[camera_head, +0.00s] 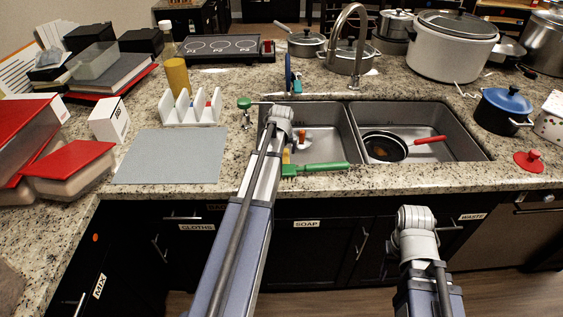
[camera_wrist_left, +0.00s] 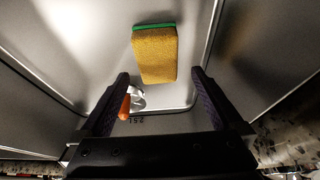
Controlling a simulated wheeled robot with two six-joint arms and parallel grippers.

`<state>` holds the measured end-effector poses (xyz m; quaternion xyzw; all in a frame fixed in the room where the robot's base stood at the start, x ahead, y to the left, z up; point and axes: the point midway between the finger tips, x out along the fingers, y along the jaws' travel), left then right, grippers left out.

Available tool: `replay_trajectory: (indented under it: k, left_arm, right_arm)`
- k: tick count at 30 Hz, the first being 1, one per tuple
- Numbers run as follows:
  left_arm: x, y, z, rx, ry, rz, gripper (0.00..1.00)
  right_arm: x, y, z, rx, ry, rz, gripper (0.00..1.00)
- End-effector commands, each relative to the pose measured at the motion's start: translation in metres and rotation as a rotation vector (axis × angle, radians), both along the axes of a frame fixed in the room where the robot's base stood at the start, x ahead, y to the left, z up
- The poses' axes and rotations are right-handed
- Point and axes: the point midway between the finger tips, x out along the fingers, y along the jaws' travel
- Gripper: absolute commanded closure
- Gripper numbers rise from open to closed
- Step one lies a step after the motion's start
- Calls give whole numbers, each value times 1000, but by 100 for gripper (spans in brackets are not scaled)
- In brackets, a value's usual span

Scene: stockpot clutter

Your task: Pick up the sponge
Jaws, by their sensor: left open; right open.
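The sponge (camera_wrist_left: 155,55), yellow with a green layer along one edge, lies in the left sink basin. It is just beyond the fingertips of my left gripper (camera_wrist_left: 160,76), which is open and empty in the left wrist view. In the head view, a small yellow patch, apparently the sponge (camera_head: 286,157), shows beside my left arm, which hides the rest. My left gripper is hidden there behind that arm. My right arm is in front of the counter on the right, and its gripper fingers do not show.
An orange-and-white item (camera_wrist_left: 127,104) lies in the basin near the left finger. A green-handled brush (camera_head: 315,168) lies along the sink's front edge. A black pan (camera_head: 384,148) with a red handle sits in the right basin. The faucet (camera_head: 358,50) stands behind.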

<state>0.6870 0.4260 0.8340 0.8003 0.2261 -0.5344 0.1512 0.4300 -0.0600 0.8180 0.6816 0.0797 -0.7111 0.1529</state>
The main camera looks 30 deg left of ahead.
Motion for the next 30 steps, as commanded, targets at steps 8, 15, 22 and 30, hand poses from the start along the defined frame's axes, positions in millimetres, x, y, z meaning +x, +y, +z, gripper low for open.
replay_trajectory:
  k: [8, 15, 22, 30]
  left_arm:
    - [13, 3, -38, 0, 0, 0, 0]
    - [15, 5, -43, 0, 0, 0, 0]
    - [15, 5, -42, 0, 0, 0, 0]
    - [15, 5, -45, 0, 0, 0, 0]
  right_arm:
    - [0, 0, -38, 0, 0, 0, 50]
    - [0, 0, -43, 0, 0, 1, 50]
    - [0, 0, -42, 0, 0, 1, 50]
    - [0, 0, -45, 0, 0, 1, 50]
